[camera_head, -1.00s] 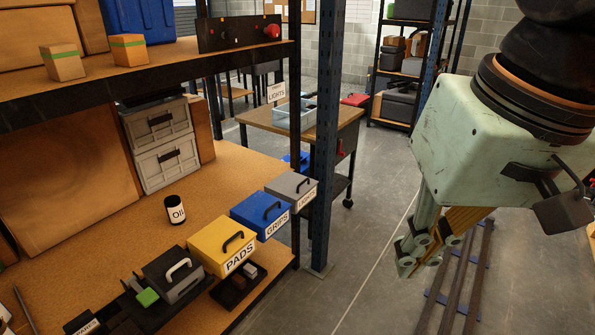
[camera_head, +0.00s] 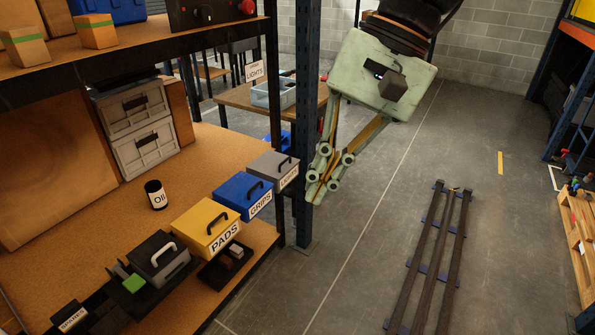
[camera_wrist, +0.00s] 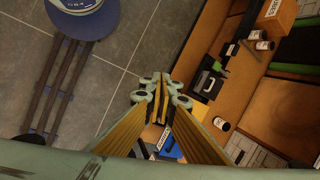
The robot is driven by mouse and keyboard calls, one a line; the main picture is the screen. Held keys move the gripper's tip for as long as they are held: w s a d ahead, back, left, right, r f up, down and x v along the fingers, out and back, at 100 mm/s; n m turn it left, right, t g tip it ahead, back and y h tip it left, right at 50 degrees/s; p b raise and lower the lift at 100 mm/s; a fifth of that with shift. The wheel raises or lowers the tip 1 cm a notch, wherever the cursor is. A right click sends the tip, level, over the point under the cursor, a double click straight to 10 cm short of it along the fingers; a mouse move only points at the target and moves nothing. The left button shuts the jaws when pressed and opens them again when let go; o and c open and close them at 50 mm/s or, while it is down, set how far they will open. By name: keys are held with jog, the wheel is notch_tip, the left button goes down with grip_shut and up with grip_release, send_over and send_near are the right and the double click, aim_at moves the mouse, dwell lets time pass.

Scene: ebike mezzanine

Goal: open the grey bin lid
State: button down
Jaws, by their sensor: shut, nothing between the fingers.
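The grey bin (camera_head: 273,167), labelled LIGHTS, stands at the far right end of a row of bins on the workbench. Its lid is closed, with a dark handle on top. My gripper (camera_head: 318,190) is shut and empty. In the head view it appears just right of the grey bin, in front of the blue rack post, apart from the bin. In the wrist view my gripper (camera_wrist: 160,110) points towards the bench edge, with a blue bin (camera_wrist: 172,147) partly visible between the fingers. I cannot make out the grey bin there.
Next to the grey bin stand the blue GRIPS bin (camera_head: 243,193), the yellow PADS bin (camera_head: 200,227) and a black bin (camera_head: 157,262). A blue rack post (camera_head: 307,110) rises beside the bench corner. A black OIL can (camera_head: 156,195) stands behind. The shelf (camera_head: 130,58) overhangs the bench.

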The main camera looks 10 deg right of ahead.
jog(key=w+a+f+m+y+p, duration=0.1)
jog(key=w+f+m+y, duration=0.3)
jog(key=w, duration=0.9)
jog(key=w+a+f+m+t+y, duration=0.1)
jog(key=w+f+m+y, duration=0.35)
jog(key=w, duration=0.85)
jog(key=w+a+f+m+y+p, duration=0.15)
jog(key=w+f, duration=0.45)
jog(key=w, duration=0.7)
jog(key=w+d+f+m+t+y, duration=0.1)
jog(key=w+d+f+m+t, duration=0.25)
jog(key=w+f, duration=0.35)
jog(key=w+d+f+m+t+y, duration=0.2)
jog(key=w+d+f, duration=0.3)
jog(key=f, duration=0.3)
jog(key=w+d+f+m+t+h, duration=0.1)
jog(key=w+d+f+m+t, duration=0.1)
jog(key=d+f, duration=0.3)
jog(key=w+d+f+m+t+h, duration=0.1)
jog(key=d+f+m+t, duration=0.4)
jog(key=f, duration=0.9)
jog(key=shift+w+d+f+p, duration=0.15)
jog(key=shift+w+d+p, duration=0.15)
jog(key=shift+w+d, duration=0.4)
jog(key=shift+w+a+t, duration=0.1)
jog(key=shift+a+t, duration=0.1)
jog(key=shift+t, duration=0.05)
